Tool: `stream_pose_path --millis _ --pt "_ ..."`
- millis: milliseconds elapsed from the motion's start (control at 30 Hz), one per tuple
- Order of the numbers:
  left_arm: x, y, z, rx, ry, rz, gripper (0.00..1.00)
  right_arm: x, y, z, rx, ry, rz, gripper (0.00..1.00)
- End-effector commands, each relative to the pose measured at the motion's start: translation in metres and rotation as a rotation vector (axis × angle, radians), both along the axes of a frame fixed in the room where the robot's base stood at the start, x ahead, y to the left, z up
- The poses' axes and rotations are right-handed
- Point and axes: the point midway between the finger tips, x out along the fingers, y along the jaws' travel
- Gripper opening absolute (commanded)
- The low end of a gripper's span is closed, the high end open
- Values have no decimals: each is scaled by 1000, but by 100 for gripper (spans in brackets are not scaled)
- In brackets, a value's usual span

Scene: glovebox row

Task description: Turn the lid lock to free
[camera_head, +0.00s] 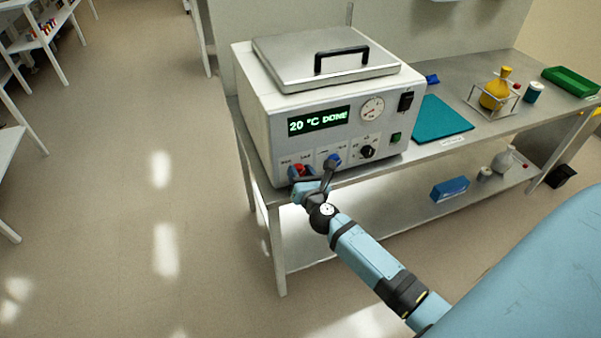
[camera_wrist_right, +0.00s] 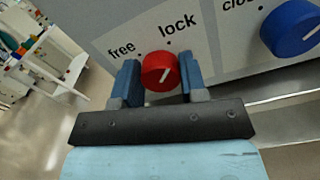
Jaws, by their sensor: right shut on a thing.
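The heated box (camera_head: 262,150) stands on the bench with its metal lid (camera_head: 290,73) down on top and a black handle (camera_head: 341,57) on the lid. Its display (camera_head: 319,121) reads "20 °C DONE". The lid lock is a red knob (camera_wrist_right: 158,70) low on the front panel, also in the head view (camera_head: 298,169). My right gripper (camera_wrist_right: 158,80) is shut on the red knob, one blue finger on each side. My left gripper is not in view.
A blue knob (camera_wrist_right: 291,27) sits right of the red one, close to my gripper. A black dial (camera_head: 367,151) and a black switch (camera_head: 406,101) are further right. A teal mat (camera_head: 440,119) and a yellow flask (camera_head: 495,93) stand on the bench. The floor to the left is clear.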

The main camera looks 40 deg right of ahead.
Motion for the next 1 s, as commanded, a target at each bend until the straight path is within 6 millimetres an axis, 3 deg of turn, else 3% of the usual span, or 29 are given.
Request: stream_pose_path --millis 367,1000 --pt "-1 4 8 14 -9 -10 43 0 1 2 -114 28 1 15" --pt "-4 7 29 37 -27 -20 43 0 3 2 -677 165 1 15"
